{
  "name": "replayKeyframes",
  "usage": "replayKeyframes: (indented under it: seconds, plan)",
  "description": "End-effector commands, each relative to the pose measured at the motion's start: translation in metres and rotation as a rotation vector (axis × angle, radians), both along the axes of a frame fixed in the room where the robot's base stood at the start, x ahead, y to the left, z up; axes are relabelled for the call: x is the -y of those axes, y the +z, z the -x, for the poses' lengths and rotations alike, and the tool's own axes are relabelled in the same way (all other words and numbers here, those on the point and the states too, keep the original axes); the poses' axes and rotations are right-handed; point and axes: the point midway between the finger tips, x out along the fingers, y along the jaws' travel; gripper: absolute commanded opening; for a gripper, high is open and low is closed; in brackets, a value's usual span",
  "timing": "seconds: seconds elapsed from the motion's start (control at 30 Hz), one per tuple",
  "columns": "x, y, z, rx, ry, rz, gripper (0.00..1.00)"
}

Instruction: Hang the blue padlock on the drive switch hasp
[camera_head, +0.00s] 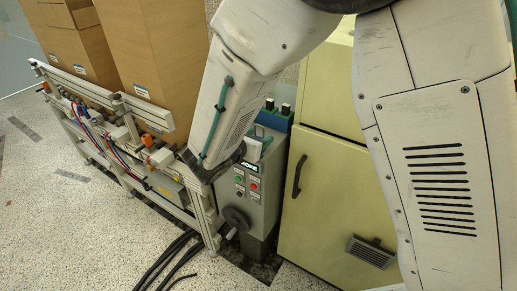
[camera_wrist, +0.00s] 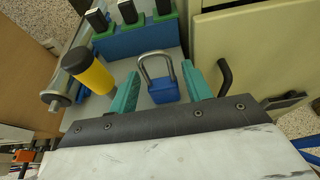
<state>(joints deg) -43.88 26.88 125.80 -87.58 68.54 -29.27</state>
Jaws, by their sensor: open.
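The blue padlock (camera_wrist: 164,93) stands on the grey top of the control cabinet in the wrist view, its silver shackle pointing away from my gripper. My gripper (camera_wrist: 160,70) is open, with one teal finger on each side of the padlock; I cannot tell whether either touches it. In the head view my gripper (camera_head: 257,146) is over the cabinet top, and the padlock cannot be made out. The grey control cabinet (camera_head: 262,198) has a partly hidden sign, coloured buttons and a black round rotary part (camera_head: 236,219) low on its front. I cannot make out the hasp.
A blue rack (camera_wrist: 135,42) with several black-topped green pieces stands behind the padlock. A yellow cylinder with a black cap (camera_wrist: 97,78) is to its left. A cream cabinet (camera_head: 325,200) stands right; a conveyor frame (camera_head: 165,185) with cardboard boxes (camera_head: 160,55) stands left.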

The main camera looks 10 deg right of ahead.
Motion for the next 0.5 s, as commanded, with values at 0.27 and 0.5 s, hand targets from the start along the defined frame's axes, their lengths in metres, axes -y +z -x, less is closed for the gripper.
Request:
replayKeyframes:
  seconds: [0.27, 0.5]
  plan:
    - [0.0004, -0.0002, -0.0010, 0.000, 0.001, 0.000, 0.49]
    - [0.0002, 0.0000, -0.0009, 0.001, 0.001, -0.001, 0.12]
